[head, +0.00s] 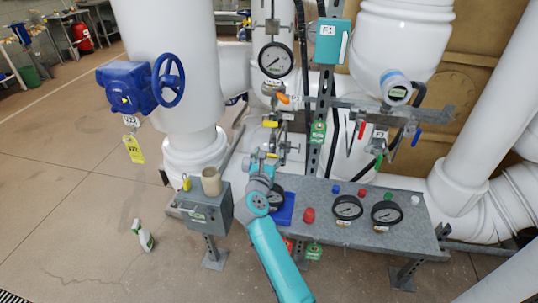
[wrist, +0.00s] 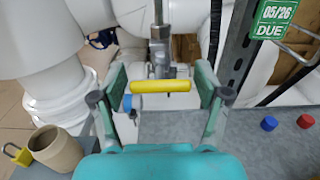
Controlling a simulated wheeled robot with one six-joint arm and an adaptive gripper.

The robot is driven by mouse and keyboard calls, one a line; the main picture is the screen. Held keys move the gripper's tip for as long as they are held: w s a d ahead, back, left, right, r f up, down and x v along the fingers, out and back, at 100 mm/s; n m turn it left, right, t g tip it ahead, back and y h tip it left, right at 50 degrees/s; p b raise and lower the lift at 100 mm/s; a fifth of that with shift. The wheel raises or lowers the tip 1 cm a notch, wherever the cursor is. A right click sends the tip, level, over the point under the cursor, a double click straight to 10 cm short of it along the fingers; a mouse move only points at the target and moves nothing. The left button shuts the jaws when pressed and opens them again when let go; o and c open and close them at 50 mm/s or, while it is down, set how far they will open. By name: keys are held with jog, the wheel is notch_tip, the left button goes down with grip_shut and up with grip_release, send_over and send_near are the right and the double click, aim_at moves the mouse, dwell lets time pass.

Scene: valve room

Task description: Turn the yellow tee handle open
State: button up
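The yellow tee handle (wrist: 160,87) is a short bar lying crosswise in the wrist view, below a metal valve stem and fitting. My gripper (wrist: 161,84) is open, with one finger beyond each end of the bar. Small gaps show between the bar's ends and the fingers, so it does not look gripped. In the head view my gripper (head: 262,160) is at the pipework above the left end of the grey bench, and a small bit of yellow shows by its fingers.
A tan cup (head: 211,182) and a yellow padlock (head: 186,183) are on the grey box at left. The grey bench (head: 330,222) carries gauges and coloured caps. A metal post (wrist: 232,60) with a green tag stands right of my gripper. Another yellow handle (head: 270,124) is above.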

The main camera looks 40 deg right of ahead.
jog(key=c, duration=0.7)
jog(key=shift+n, duration=0.4)
jog(key=n, duration=0.4)
jog(key=shift+w+a, duration=0.1)
jog(key=n, duration=0.9)
jog(key=shift+w+f, duration=0.1)
jog(key=shift+a+n, duration=0.1)
jog(key=shift+n, duration=1.9)
jog(key=shift+f, duration=0.1)
